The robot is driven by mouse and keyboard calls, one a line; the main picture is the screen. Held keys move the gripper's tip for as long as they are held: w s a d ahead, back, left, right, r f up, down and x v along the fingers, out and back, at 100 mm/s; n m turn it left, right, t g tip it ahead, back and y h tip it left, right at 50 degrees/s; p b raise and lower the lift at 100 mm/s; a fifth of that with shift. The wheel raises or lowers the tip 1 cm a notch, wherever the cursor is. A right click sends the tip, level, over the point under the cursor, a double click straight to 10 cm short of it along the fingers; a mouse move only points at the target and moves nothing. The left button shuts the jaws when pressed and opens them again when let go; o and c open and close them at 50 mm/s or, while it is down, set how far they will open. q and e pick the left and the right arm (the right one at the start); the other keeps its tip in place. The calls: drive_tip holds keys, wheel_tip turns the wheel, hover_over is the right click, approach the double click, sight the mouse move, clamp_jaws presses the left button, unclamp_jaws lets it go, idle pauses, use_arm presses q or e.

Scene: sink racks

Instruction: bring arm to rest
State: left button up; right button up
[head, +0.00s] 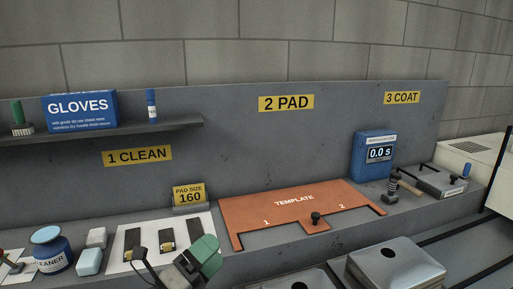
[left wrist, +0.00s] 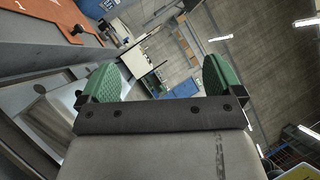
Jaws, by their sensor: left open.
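My left gripper (head: 197,262) shows at the bottom of the head view, with green finger pads. It is in front of the white sheet that bears dark pads. In the left wrist view my left gripper (left wrist: 159,78) has its two green fingers wide apart with nothing between them. It points out over the room, and no object touches the fingers. My right gripper is in neither view.
An orange template (head: 290,207) with a black knob lies on the grey bench right of my left gripper. A cleaner jar (head: 52,252) and pale blocks stand left. Metal sinks or boxes (head: 396,268) are at the front. A blue timer (head: 373,157) stands behind.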

use_arm(q)
drive_tip(key=s+a+f+n+y, duration=0.3)
drive_tip(key=a+f+n+y, duration=0.2)
drive_tip(key=f+n+y, duration=0.45)
drive_tip(key=s+a+f+n+y, duration=0.4)
drive_tip(key=n+y, duration=0.2)
drive_tip(key=n, duration=0.6)
drive_tip(key=s+a+f+n+g, duration=0.1)
drive_tip(key=s+f+n+g, duration=0.4)
drive_tip(key=s, duration=0.5)
drive_tip(key=s+a+f+n+g, duration=0.25)
drive_tip(key=s+f+g, duration=0.4)
drive_tip(key=s, duration=0.35)
wheel_tip(320, 180, down, 30)
drive_tip(key=d+g+b, duration=0.1)
drive_tip(key=g+b, duration=0.1)
drive_tip(key=b, duration=0.3)
drive_tip(key=s+a+f+b, duration=0.1)
drive_tip(key=s+f+b, duration=0.1)
drive_tip(key=s+f, duration=0.6)
drive_tip(key=s+a+f+g+b, duration=0.1)
drive_tip(key=s+a+f+b, duration=0.1)
drive_tip(key=s+f, duration=0.7)
wheel_tip(320, 180, down, 5)
drive_tip(key=shift+r+b, duration=0.1)
drive_tip(key=shift+b, duration=0.4)
